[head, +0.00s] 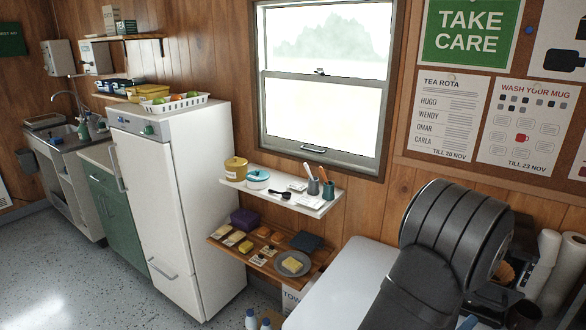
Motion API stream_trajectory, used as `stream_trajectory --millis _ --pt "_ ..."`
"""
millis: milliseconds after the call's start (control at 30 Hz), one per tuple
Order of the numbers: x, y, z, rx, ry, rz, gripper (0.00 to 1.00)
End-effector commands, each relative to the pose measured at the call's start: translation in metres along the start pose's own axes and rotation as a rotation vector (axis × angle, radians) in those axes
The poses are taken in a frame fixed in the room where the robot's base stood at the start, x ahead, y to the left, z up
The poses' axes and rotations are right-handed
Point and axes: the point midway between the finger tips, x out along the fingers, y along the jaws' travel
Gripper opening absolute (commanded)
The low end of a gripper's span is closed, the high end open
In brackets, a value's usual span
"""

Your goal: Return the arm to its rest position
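My dark grey arm rises at the lower right of the head view, in front of the pale table top (338,290). Only thick arm links show, bent near the top. My gripper is not in view, so I cannot see whether it is open or holds anything. The arm hides part of the table and some of what lies behind it.
A white fridge (165,215) with a basket (172,103) on top stands left of centre. A white shelf (283,192) and a lower wooden shelf (262,262) hold small items under the window. Paper rolls (558,273) stand at the far right. Floor at left is clear.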

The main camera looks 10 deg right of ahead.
Motion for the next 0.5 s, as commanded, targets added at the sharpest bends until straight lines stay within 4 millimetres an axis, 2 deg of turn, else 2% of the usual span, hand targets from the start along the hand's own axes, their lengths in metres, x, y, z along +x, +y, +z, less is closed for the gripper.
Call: stream_trajectory --millis 200,500 --pt "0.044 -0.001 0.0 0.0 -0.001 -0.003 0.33" --pt "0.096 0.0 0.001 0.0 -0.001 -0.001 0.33"
